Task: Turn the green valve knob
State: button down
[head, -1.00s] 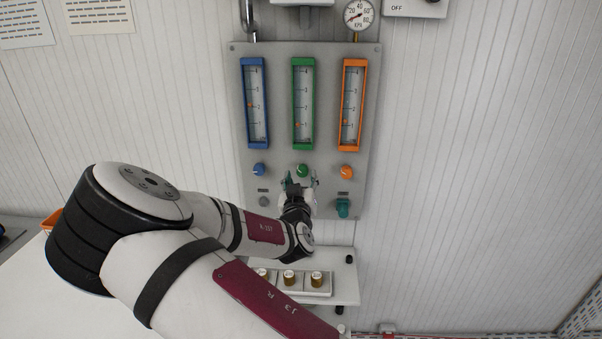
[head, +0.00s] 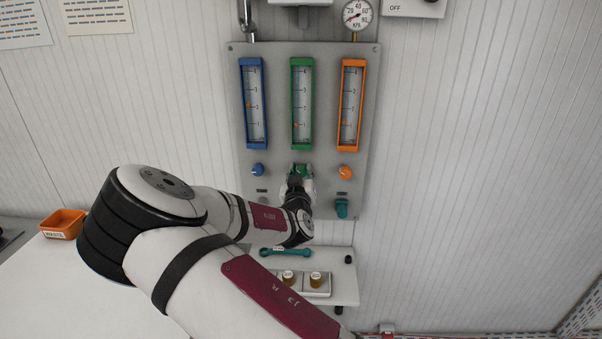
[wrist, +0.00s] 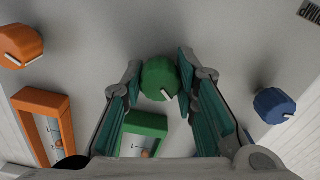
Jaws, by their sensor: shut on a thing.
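The green valve knob (head: 302,170) sits on the grey panel (head: 270,165) below the green-framed flow tube (head: 302,105). In the wrist view the knob (wrist: 159,78) lies between the two teal-padded fingers of my gripper (wrist: 160,76), with a white pointer mark on its rim. My gripper (head: 301,178) is shut on the knob, one finger on each side. In the head view my gripper hides the lower part of the knob. The orange float in the green tube stands low, near the 1 mark.
A teal fitting (head: 341,208) sits at the panel's lower right. Below is a shelf with a teal wrench (head: 286,252) and brass fittings (head: 316,279). An orange waste bin (head: 63,224) stands left.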

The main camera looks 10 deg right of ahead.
jog(key=shift+n+p, duration=0.5)
jog(key=shift+n, duration=1.2)
jog(key=c, duration=1.2)
grip_release()
jog(key=shift+c, duration=0.2)
jog(key=v, duration=1.2)
